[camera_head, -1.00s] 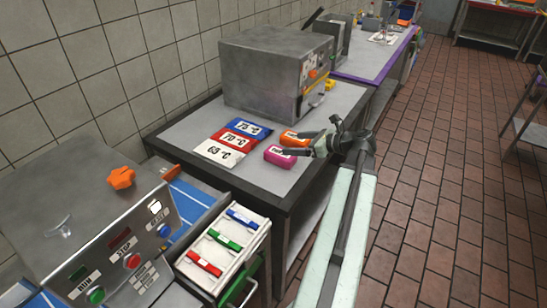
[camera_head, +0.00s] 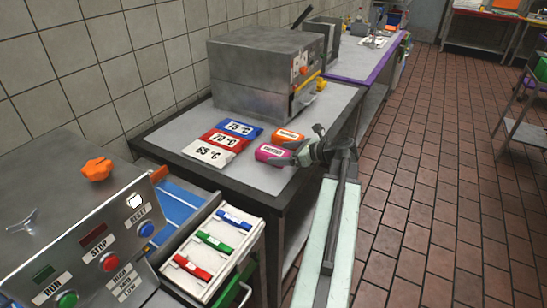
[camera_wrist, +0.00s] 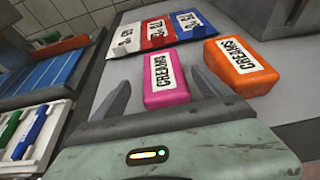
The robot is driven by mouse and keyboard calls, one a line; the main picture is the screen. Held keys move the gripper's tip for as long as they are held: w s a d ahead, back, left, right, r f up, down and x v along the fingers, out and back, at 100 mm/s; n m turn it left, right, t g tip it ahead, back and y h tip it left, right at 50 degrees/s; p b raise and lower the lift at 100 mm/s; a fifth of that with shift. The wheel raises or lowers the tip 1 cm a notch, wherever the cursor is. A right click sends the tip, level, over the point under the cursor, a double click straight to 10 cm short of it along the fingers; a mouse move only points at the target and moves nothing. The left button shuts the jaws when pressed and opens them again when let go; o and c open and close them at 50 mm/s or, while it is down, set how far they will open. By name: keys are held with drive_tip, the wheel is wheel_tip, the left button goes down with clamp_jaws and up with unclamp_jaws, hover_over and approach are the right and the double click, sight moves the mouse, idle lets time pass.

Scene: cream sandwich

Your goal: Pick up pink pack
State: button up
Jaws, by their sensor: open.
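A gap shows on the left side of the pack. An orange pack (camera_wrist: 241,67) lies just to the right of it, beyond the right finger. It also shows in the head view (camera_head: 287,137).
White, red and blue temperature cards (camera_head: 222,141) lie left of the packs. A grey metal oven (camera_head: 262,75) stands behind them.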

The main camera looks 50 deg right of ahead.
sight(278, 152)
drive_tip(key=b+x, duration=0.1)
drive_tip(key=x, duration=0.4)
drive_tip(key=shift+d+f+b, duration=0.1)
drive_tip(key=shift+d+b, duration=0.15)
drive_tip(key=shift+b, duration=0.15)
drive_tip(key=shift+s, duration=0.1)
drive_tip(key=c, duration=1.5)
